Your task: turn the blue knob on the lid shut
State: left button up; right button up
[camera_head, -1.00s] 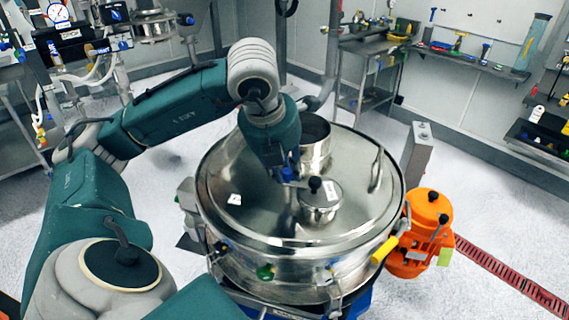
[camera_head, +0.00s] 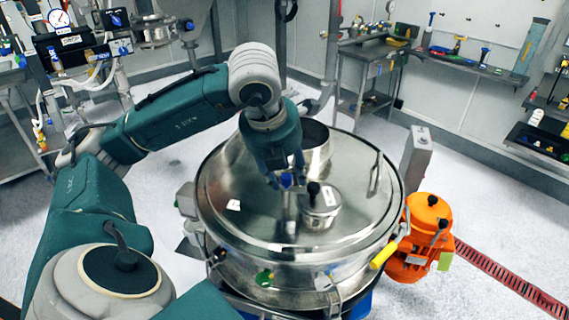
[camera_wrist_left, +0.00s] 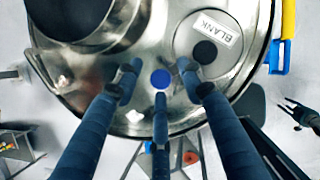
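The blue knob (camera_wrist_left: 160,79) shows as a round blue disc on the steel lid (camera_wrist_left: 58,70) in the left wrist view. In the head view, blue (camera_head: 286,180) shows at the fingertips of my left gripper (camera_head: 284,186), over the middle of the lid (camera_head: 345,165). In the left wrist view my left gripper (camera_wrist_left: 158,82) has its fingers spread around the knob, with gaps on both sides. The knob's handle shape and turn angle cannot be told. A small dark fingered shape at the right edge of the left wrist view looks like my right gripper (camera_wrist_left: 299,112), fingers spread and empty.
A capped port marked BLANK (camera_wrist_left: 215,28) stands close beside the knob. An open steel cylinder (camera_head: 317,158) rises behind it on the lid. A yellow handle (camera_head: 383,254) and an orange motor (camera_head: 425,222) are at the right of the sifter.

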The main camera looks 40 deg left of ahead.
pick_arm(q)
jog(key=v, duration=1.2)
jog(key=shift+w, duration=0.1)
dwell(0.6)
